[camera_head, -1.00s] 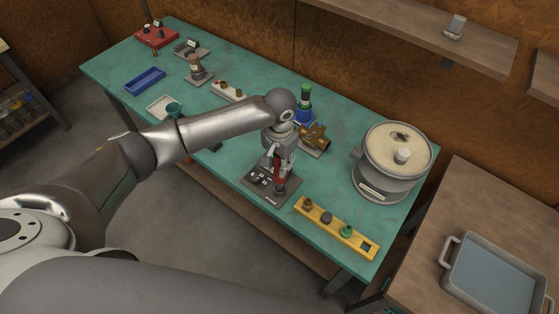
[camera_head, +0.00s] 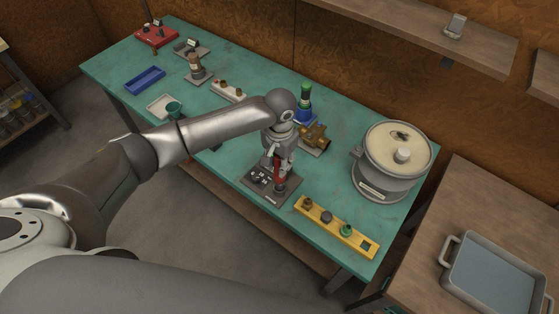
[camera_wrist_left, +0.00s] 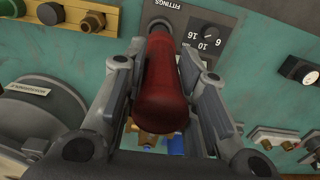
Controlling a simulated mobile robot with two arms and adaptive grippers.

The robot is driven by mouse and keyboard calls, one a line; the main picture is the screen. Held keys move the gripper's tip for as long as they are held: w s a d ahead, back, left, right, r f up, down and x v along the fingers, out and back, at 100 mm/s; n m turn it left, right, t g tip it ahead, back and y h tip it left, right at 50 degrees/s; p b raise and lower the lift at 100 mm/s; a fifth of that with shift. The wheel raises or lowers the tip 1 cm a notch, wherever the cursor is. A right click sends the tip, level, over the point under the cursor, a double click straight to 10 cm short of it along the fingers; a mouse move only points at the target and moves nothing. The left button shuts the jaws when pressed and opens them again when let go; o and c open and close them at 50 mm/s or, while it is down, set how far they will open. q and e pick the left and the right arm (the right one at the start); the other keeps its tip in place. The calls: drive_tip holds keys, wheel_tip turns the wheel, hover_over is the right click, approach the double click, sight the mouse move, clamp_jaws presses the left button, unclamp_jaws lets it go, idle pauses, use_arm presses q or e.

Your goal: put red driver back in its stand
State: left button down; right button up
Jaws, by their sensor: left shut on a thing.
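The red driver (camera_wrist_left: 164,88) is held between the two fingers of my left gripper (camera_wrist_left: 163,62), which is shut on its handle. In the head view the red driver (camera_head: 279,172) is roughly upright over the front right part of a dark stand (camera_head: 258,187). The stand (camera_wrist_left: 212,18), marked FITTINGS with numbers, lies beyond the driver in the wrist view. The driver's far end meets a round, light-rimmed spot on it; I cannot tell whether the tip is inside. My left gripper (camera_head: 281,160) is partly hidden by its wrist. My right gripper is not in view.
A yellow rack with several fittings (camera_head: 335,228) stands to the right of the stand. A brass fitting (camera_head: 316,137) and a blue-green bottle (camera_head: 304,108) are behind my gripper. A large lidded pot (camera_head: 390,165) stands farther right. Bare green tabletop (camera_head: 228,155) lies to the left.

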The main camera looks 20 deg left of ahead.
use_arm(q)
drive_tip(key=shift+f+b, duration=0.45)
drive_tip(key=shift+f, duration=1.25)
drive_tip(key=c, duration=1.1)
unclamp_jaws()
wheel_tip(320, 180, up, 12)
drive_tip(key=shift+r, duration=0.1)
drive_tip(key=shift+d, duration=0.1)
